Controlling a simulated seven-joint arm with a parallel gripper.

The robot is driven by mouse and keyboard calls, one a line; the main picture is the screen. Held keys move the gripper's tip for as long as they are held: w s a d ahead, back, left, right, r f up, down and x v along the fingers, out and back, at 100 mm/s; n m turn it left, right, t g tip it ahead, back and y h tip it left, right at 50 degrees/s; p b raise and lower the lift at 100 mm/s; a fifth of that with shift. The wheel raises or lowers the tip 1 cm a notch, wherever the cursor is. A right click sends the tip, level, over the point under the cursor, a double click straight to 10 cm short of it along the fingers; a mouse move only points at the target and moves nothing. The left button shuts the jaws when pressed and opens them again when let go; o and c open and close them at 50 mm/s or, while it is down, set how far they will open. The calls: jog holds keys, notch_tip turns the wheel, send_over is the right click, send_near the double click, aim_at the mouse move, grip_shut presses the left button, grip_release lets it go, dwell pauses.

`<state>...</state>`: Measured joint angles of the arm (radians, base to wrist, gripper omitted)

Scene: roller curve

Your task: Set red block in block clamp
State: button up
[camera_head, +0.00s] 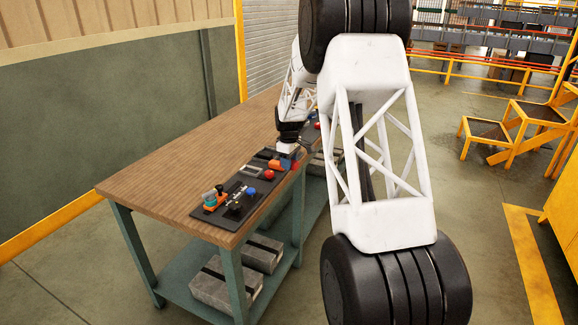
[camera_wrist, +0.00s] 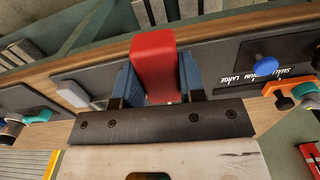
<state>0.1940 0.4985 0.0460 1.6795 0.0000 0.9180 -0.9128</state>
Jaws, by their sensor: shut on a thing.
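My gripper (camera_wrist: 158,80) is shut on the red block (camera_wrist: 155,55), which sits between its two blue fingers in the wrist view. The block's far end sticks out past the fingertips, over the front edge of the worktable. In the head view my gripper (camera_head: 288,150) is low over the black boards near the table's front edge, and the block cannot be told apart there. I cannot tell for sure which fixture is the block clamp. An orange and black fixture (camera_wrist: 290,95) lies right of the gripper in the wrist view.
The wooden table (camera_head: 165,180) carries black boards with a blue knob (camera_head: 251,191), a red knob (camera_head: 269,175) and a teal and orange fixture (camera_head: 213,198). The wrist view shows a grey pad (camera_wrist: 72,92) left of the block. The table's back half is clear. Grey blocks (camera_head: 213,288) lie on the lower shelf.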

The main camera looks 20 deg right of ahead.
jog(key=shift+r, duration=0.25)
send_over(251, 172)
jog(key=shift+r+n, duration=0.25)
jog(key=shift+n, duration=0.15)
dwell(0.3)
jog(key=shift+s+f, duration=0.1)
jog(key=shift+f, duration=0.1)
jog(key=shift+f, duration=3.3)
